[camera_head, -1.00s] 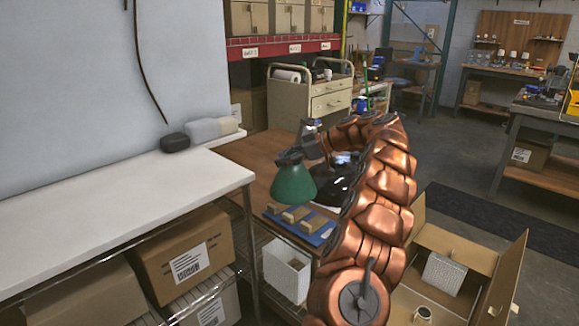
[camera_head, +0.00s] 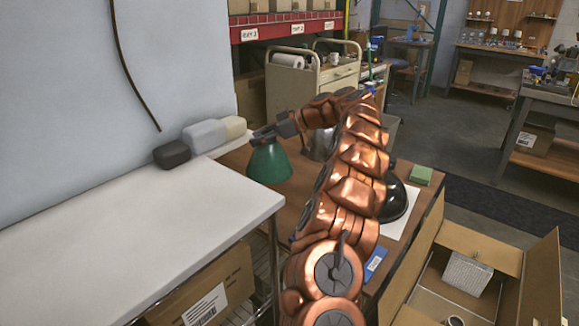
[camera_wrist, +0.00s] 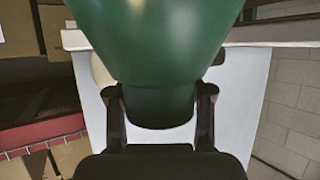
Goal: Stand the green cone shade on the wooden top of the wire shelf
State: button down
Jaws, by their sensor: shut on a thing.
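The green cone shade (camera_head: 269,165) hangs from my gripper (camera_head: 262,134), wide end down, just beyond the far right corner of the pale top. In the wrist view my gripper's fingers (camera_wrist: 160,100) are shut on the narrow neck of the shade (camera_wrist: 150,35). The pale top (camera_head: 150,225) lies flat over wire shelving at the left, its visible middle bare. No wood grain can be made out on it. Whether the shade touches the brown table behind it cannot be told.
A black block (camera_head: 171,154) and a grey and cream item (camera_head: 215,133) lie along the wall at the pale top's far edge. A brown table (camera_head: 300,195) holds a black domed thing (camera_head: 397,200) and a green block (camera_head: 421,175). An open carton (camera_head: 470,275) stands at right.

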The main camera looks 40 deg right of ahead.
aim_at(262, 165)
jog(key=shift+w+d+f, duration=0.1)
jog(key=shift+f, duration=4.8)
jog(key=shift+f, duration=0.1)
jog(key=shift+c, duration=2.3)
grip_release()
jog(key=shift+d, duration=0.15)
jog(key=v, duration=1.2)
